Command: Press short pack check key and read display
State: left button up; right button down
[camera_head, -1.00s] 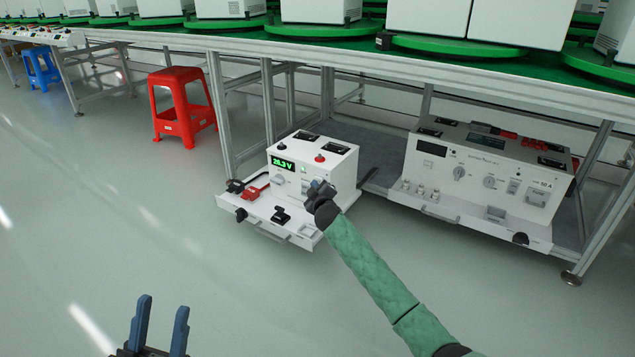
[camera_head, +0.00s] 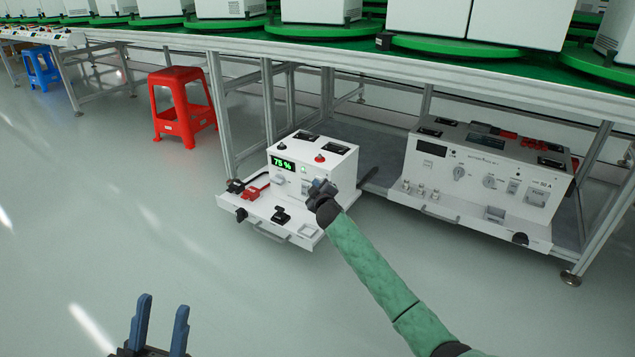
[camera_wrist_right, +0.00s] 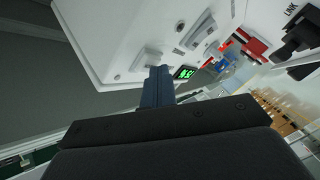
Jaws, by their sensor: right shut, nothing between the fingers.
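The short white pack unit (camera_head: 310,165) stands on the floor at the table's left end. Its green display (camera_head: 284,163) reads 75 %. The display also shows in the right wrist view (camera_wrist_right: 185,72), partly hidden by my fingers. My right gripper (camera_head: 320,188) is shut and empty, its tips at the unit's front panel. The tips hide the spot beneath them, so I cannot tell which key they touch. In the right wrist view the shut fingers (camera_wrist_right: 158,85) point at the panel beside pale keys (camera_wrist_right: 147,57). My left gripper (camera_head: 159,325) is open and empty, low at the left.
A larger grey-white unit (camera_head: 480,180) stands to the right under the table (camera_head: 420,80). A table leg (camera_head: 219,110) rises behind the short unit. A red stool (camera_head: 182,105) and a blue stool (camera_head: 41,66) stand at the left. The floor in front is clear.

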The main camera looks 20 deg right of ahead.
jog(key=shift+s, duration=0.1)
jog(key=shift+s+a+p, duration=0.4)
jog(key=shift+s+a, duration=0.1)
jog(key=shift+a, duration=0.15)
jog(key=shift+a, duration=0.1)
jog(key=s+a+p, duration=0.1)
jog(key=s+a, duration=0.2)
jog(key=shift+a+p, duration=0.35)
dwell(0.4)
dwell(0.6)
